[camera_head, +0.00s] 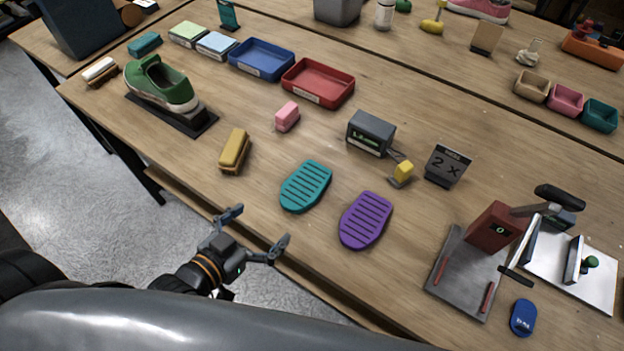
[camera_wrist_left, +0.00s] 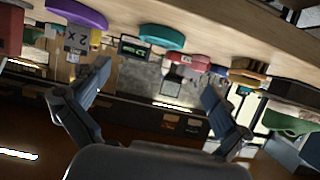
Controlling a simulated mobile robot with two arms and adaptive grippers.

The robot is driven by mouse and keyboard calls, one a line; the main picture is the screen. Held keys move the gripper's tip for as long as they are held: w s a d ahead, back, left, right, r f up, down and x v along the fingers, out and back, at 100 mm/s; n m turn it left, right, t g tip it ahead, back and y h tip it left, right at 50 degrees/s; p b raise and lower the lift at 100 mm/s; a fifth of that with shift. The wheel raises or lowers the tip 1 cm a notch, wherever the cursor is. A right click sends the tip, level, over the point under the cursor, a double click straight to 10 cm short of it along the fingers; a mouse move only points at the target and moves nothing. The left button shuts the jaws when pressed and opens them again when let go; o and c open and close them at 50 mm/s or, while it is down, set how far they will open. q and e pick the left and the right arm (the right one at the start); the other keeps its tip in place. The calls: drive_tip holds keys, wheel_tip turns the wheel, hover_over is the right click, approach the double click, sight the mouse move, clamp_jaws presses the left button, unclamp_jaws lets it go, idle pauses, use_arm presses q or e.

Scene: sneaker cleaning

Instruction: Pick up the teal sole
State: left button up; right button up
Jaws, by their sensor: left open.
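The teal sole (camera_head: 306,186) lies flat on the wooden table near its front edge, ribbed on top. The purple sole (camera_head: 366,220) lies just to its right. My left gripper (camera_head: 258,228) is open and empty at the table's front edge, in front of the teal sole and apart from it. In the left wrist view, the fingers (camera_wrist_left: 155,95) are spread wide with nothing between them. That view looks upside down along the table, with the teal sole (camera_wrist_left: 162,37) and the purple sole (camera_wrist_left: 77,14) near the top. My right gripper is not in view.
A yellow brush (camera_head: 235,150) lies left of the teal sole, and a pink block (camera_head: 287,116) lies behind it. A grey display box (camera_head: 371,132) and a "2 x" sign (camera_head: 447,166) stand behind the soles. A press-like device (camera_head: 495,227) stands at the right.

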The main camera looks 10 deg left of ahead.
use_arm(q)
drive_tip(key=p, duration=0.1)
approach(299, 191)
drive_tip(key=x, duration=0.4)
drive_tip(key=shift+d, duration=0.1)
drive_tip(key=p+x, duration=0.1)
drive_tip(key=x, duration=0.3)
drive_tip(key=shift+w, duration=0.3)
drive_tip(key=shift+w+d+f, duration=0.15)
drive_tip(key=shift+w+f, duration=0.15)
drive_tip(key=shift+w, duration=0.05)
drive_tip(key=shift+s, duration=0.1)
drive_tip(key=c, duration=1.1)
